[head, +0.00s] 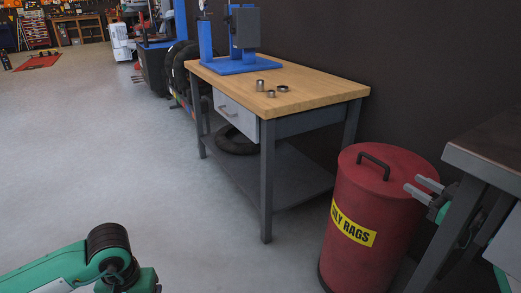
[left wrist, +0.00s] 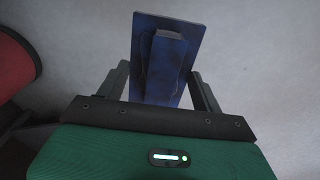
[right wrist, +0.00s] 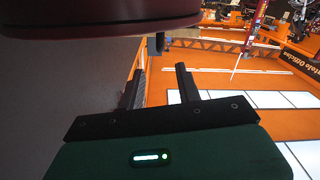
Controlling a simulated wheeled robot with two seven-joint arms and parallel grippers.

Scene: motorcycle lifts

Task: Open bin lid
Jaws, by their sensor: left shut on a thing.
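The red bin (head: 345,205) with a yellow "OILY RAGS" label stands on the floor, its lid (head: 350,160) down, with a dark handle (head: 373,164) on top. My right gripper (head: 413,185) is at the lid's right edge, fingers apart. In the right wrist view, a small dark tab (right wrist: 155,45) hangs from the dark red rim (right wrist: 100,22), just beyond my open, empty right fingers (right wrist: 160,72). My left gripper (left wrist: 159,75) is shut on a dark blue flat piece with a raised block (left wrist: 172,50). The left gripper is outside the head view.
A wooden-topped workbench (head: 330,88) with a blue press (head: 243,64) and small metal rings stands left of the bin. A grey table (head: 495,150) stands close on the bin's right. A red object (left wrist: 22,65) shows left in the left wrist view.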

